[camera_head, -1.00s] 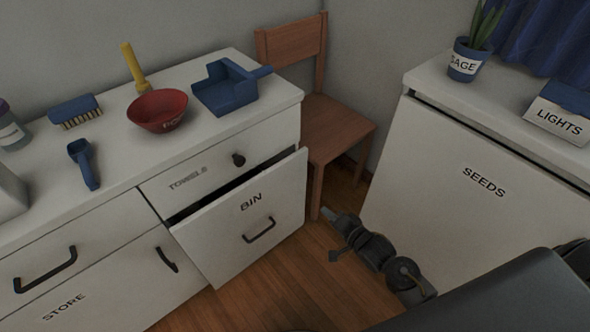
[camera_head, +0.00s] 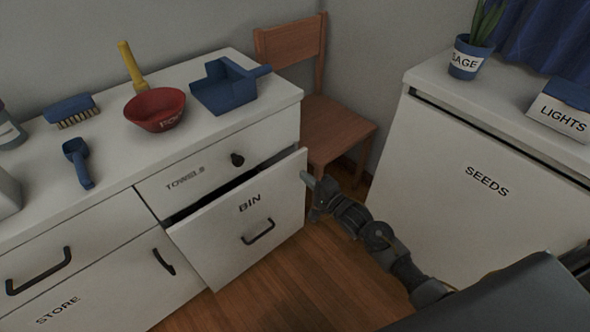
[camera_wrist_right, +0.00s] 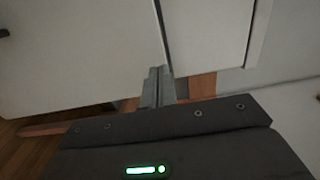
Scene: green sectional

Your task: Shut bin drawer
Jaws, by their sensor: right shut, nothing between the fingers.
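The bin drawer (camera_head: 242,235) has a white front marked BIN with a dark handle (camera_head: 258,232). It stands out from the cabinet, with a dark gap along its top edge. My right gripper (camera_head: 305,177) is shut and empty, with its fingertips at the upper right edge of the drawer front. I cannot tell if they touch it. In the right wrist view the shut fingers (camera_wrist_right: 158,84) point at a vertical edge between white panels. My left gripper is not in view.
The towels drawer (camera_head: 205,172) above looks shut. A red bowl (camera_head: 155,110), blue dustpan (camera_head: 226,92) and blue scoop (camera_head: 78,162) are on the counter. A wooden chair (camera_head: 335,128) stands behind my right gripper. The seeds cabinet (camera_head: 470,200) is at the right.

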